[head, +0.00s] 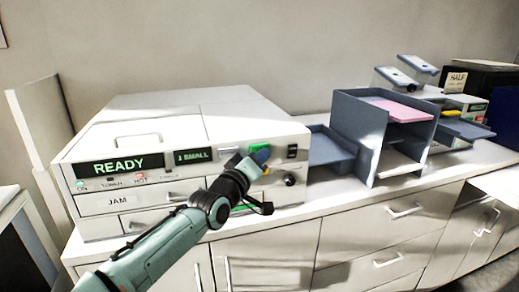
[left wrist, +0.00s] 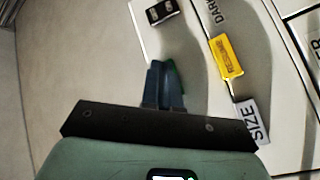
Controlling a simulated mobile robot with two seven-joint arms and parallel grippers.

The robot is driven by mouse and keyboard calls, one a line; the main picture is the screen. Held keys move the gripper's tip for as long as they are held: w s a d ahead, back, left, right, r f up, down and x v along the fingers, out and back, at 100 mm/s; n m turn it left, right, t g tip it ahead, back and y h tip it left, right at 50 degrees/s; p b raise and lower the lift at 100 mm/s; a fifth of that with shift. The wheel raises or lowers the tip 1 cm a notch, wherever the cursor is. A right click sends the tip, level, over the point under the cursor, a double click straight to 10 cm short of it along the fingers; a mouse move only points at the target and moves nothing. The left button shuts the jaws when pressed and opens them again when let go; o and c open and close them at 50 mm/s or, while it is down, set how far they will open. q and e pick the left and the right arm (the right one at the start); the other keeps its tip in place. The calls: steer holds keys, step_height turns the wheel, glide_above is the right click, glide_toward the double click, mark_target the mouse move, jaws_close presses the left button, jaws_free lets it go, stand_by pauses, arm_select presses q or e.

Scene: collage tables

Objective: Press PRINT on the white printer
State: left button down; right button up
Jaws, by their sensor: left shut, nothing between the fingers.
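The white printer (head: 130,135) stands on the counter, its display reading READY and a smaller one reading 1 SMALL. A green button (head: 259,147) is on its front panel, right of the displays; no PRINT label is readable. My left gripper (head: 262,156) is shut and empty, its fingertips in front of the green button. In the left wrist view, the closed fingers (left wrist: 164,85) cover most of the green button, with only a green edge showing beside them. I cannot tell whether they touch it. My right gripper is not in view.
The yellow RESUME button (left wrist: 227,57), the white SIZE button (left wrist: 251,122) and a black switch (left wrist: 160,12) lie close around the fingers. A black knob (head: 290,180) sticks out at the printer's lower right. A grey paper tray (head: 331,150) and a shelf unit (head: 352,120) stand to the right.

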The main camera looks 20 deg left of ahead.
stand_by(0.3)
arm_select(q)
steer(key=shift+w+a, duration=0.25)
steer(key=shift+w, duration=0.1)
steer(key=shift+w+a, duration=0.2)
steer(key=shift+w, duration=0.2)
stand_by(0.6)
steer(key=shift+s+d, duration=0.1)
steer(key=shift+s+d+b, duration=0.4)
steer(key=shift+s, duration=0.25)
